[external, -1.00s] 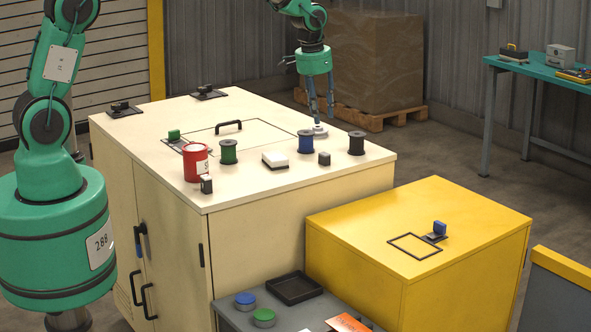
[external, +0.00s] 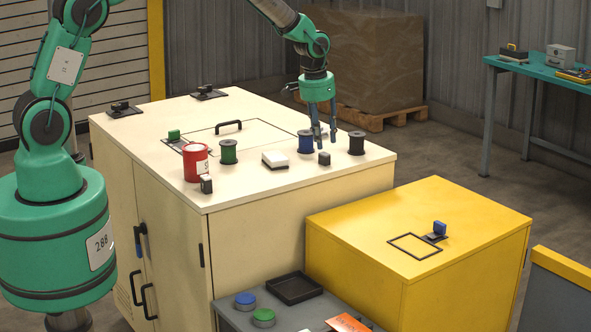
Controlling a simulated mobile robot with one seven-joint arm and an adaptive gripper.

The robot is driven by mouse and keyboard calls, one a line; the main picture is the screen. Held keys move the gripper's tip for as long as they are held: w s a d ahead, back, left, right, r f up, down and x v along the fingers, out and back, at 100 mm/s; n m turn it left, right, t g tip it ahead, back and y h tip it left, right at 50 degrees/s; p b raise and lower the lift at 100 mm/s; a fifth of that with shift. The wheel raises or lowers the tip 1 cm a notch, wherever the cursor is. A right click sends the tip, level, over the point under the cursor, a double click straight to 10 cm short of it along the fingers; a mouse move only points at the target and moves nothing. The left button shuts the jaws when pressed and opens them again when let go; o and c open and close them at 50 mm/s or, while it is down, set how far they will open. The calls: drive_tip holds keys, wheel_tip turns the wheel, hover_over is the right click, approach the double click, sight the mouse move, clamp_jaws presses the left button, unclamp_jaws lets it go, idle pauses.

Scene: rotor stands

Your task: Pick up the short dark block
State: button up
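A short dark block (external: 324,158) stands on the cream cabinet top, between the blue spool and the black spool. Another dark block (external: 206,184), which looks taller, stands near the front left edge beside the red can. My gripper (external: 325,141) points down just above and slightly behind the short block. Its two fingers are apart with nothing visible between them. I cannot tell the exact gap between the fingertips and the block.
The blue spool (external: 305,142) and black spool (external: 356,143) stand close on either side. A white-topped block (external: 275,160), green spool (external: 228,152) and red can (external: 195,163) are to the left. A grey disc-like item (external: 321,130) is partly hidden behind the fingers. The yellow cabinet (external: 470,215) is lower right.

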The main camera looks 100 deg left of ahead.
sight(324, 154)
drive_tip(key=shift+f, duration=0.3)
drive_tip(key=shift+f, duration=0.1)
drive_tip(key=shift+w+a+f, duration=0.15)
drive_tip(key=shift+f, duration=1.1)
drive_tip(key=shift+w+a+f, duration=0.1)
drive_tip(key=shift+a+f, duration=0.05)
drive_tip(key=shift+f, duration=1.1)
clamp_jaws()
